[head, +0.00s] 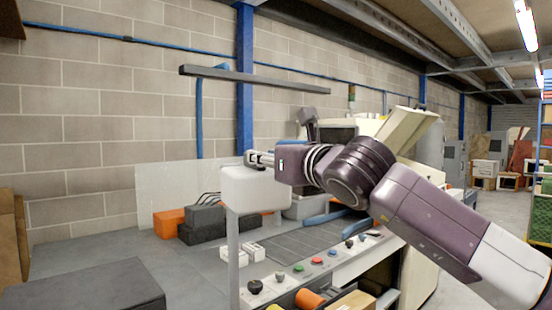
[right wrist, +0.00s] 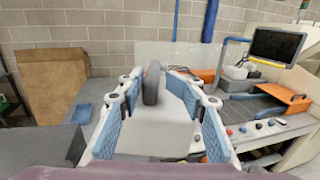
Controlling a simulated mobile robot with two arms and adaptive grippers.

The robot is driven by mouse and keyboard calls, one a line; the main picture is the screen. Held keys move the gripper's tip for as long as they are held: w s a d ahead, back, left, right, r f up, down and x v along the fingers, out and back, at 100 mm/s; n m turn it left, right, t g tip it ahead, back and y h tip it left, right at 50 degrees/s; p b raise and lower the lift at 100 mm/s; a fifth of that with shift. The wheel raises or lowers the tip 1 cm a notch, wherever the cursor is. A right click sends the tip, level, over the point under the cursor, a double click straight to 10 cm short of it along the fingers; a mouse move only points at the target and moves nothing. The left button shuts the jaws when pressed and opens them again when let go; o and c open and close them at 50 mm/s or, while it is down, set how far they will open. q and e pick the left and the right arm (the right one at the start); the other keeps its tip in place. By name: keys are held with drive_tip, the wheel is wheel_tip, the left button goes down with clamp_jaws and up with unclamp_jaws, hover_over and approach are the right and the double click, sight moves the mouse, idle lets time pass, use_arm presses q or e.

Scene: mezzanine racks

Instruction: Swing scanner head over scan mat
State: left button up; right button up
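The scanner head looks to be the white block (head: 250,190) on a pale post at the front of the bench. In the right wrist view its white top (right wrist: 152,130) carries an upright dark grey handle (right wrist: 151,88). My right gripper (head: 262,158) is at the top of this block. In the right wrist view the blue-padded fingers (right wrist: 157,90) are spread on both sides of the handle, with gaps showing on each side. A dark gridded panel (head: 300,243), likely the scan mat, lies on the bench right of the block. My left gripper is not in view.
A dark monitor (right wrist: 278,44) hangs on a blue pole above the bench. Orange (head: 168,222) and dark grey boxes (head: 205,217) stand behind the block. A row of coloured knobs (head: 317,261) lines the front edge. A grey surface (head: 85,288) is at lower left.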

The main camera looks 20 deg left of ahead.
drive_tip(key=shift+v, duration=1.65)
drive_tip(key=shift+w+d, duration=0.1)
